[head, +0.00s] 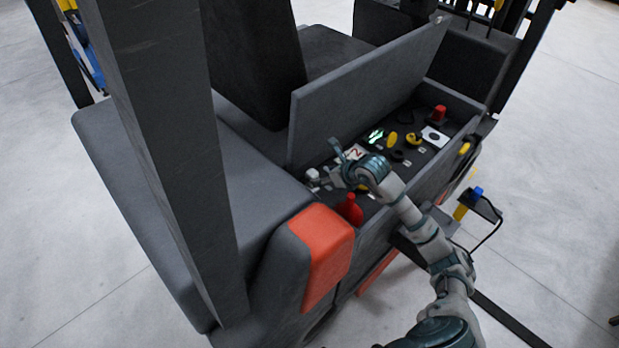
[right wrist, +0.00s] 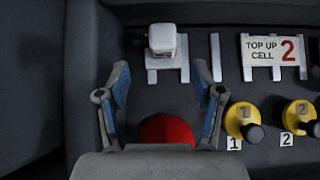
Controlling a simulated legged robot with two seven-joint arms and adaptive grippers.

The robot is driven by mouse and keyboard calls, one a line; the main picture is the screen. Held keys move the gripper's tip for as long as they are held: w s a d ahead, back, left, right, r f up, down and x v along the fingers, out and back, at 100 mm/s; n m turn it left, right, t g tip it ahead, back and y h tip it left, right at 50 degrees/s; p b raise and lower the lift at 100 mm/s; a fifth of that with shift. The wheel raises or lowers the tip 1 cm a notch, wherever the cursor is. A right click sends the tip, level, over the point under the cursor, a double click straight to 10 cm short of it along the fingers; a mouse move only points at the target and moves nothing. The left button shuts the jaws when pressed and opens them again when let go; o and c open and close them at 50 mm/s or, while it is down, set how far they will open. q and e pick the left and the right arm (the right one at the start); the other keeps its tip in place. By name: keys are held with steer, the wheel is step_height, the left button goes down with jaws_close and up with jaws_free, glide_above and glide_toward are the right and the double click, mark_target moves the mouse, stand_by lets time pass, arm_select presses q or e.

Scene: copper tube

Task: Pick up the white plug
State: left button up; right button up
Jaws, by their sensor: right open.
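The white plug (right wrist: 162,38) is a small block on a pale bracket at the top of the right wrist view. In the head view the white plug (head: 312,175) sits at the left end of the open compartment. My right gripper (right wrist: 162,80) is open and empty, its two blue-padded fingers spread to either side below the plug and apart from it. In the head view my right gripper (head: 338,164) is over the compartment, just right of the plug. My left gripper is not in view.
A red part (right wrist: 166,130) lies below the fingers. Yellow numbered caps (right wrist: 240,118) and a "TOP UP CELL 2" sign (right wrist: 272,50) are to the right. The raised grey lid (head: 365,90) stands behind the compartment, and a dark wall (right wrist: 85,60) rises at left.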

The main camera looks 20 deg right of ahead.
mark_target(317, 177)
steer(key=w+f, duration=0.2)
steer(key=f, duration=0.1)
steer(key=shift+w+d+f, duration=0.15)
steer(key=shift+w+d, duration=0.1)
steer(key=shift+w, duration=0.15)
steer(key=w+a+f, duration=0.1)
steer(key=w+a+f+p, duration=0.1)
steer(key=w+f, duration=0.1)
steer(key=shift+w+a+p, duration=0.1)
steer(key=shift+a+p, duration=0.15)
steer(key=shift+p, duration=0.05)
steer(key=shift+w+a+f, duration=0.15)
steer(key=shift+d, duration=0.4)
steer(key=c, duration=0.7)
steer(key=shift+d+f, duration=0.1)
steer(key=shift+d, duration=0.1)
steer(key=c, duration=0.6)
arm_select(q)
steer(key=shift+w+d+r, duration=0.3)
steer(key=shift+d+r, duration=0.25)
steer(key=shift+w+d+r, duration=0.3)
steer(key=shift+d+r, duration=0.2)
arm_select(e)
steer(key=shift+o, duration=0.2)
steer(key=shift+a, duration=0.15)
